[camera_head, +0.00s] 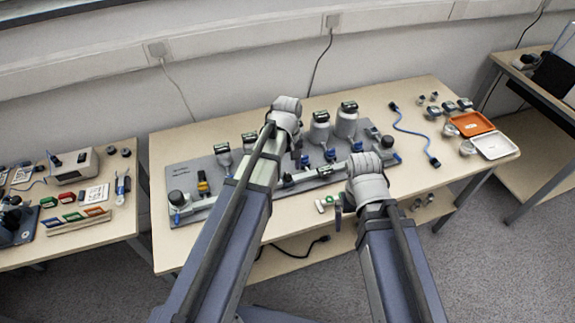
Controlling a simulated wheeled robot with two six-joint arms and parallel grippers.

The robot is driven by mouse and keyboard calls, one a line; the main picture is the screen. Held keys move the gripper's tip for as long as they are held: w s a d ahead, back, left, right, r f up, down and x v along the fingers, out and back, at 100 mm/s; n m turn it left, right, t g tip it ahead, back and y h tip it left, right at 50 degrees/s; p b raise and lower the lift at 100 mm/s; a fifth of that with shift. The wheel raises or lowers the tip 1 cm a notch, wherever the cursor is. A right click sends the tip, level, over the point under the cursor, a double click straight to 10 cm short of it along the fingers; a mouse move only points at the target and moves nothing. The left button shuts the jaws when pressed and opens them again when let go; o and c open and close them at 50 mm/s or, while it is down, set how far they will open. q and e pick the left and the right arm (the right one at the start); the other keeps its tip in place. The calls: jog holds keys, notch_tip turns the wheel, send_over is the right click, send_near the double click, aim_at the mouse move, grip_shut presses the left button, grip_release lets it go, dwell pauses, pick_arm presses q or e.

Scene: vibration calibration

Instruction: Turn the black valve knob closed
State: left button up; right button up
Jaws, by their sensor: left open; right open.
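A grey base panel (186,172) on the middle table carries a pipe rig with several bottle-like vessels and dark fittings. A round black knob (177,197) sits at its left end, and another black knob (387,141) is at its right end. I cannot tell which is the valve knob or how far it is turned. My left gripper (299,157) is over the middle of the rig, partly hidden by its wrist, open. My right gripper (339,213) is at the table's front edge, below the rig's right half, open. Neither visibly holds anything.
A blue cable (412,131), an orange tray (472,124) and a white tray (493,146) lie at the table's right. A small white-and-green item (325,203) lies near my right gripper. A left table (122,223) holds a grey device (73,164) and coloured blocks.

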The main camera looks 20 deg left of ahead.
aim_at(288, 175)
pick_arm(q)
notch_tip(288, 175, up, 5)
jog(key=p, duration=0.3)
jog(key=shift+f+p, duration=0.2)
jog(key=shift+p, duration=0.1)
jog(key=shift+f, duration=0.2)
notch_tip(288, 175, down, 8)
jog(key=b, duration=0.8)
jog(key=shift+r, duration=0.2)
jog(key=shift+r, duration=0.15)
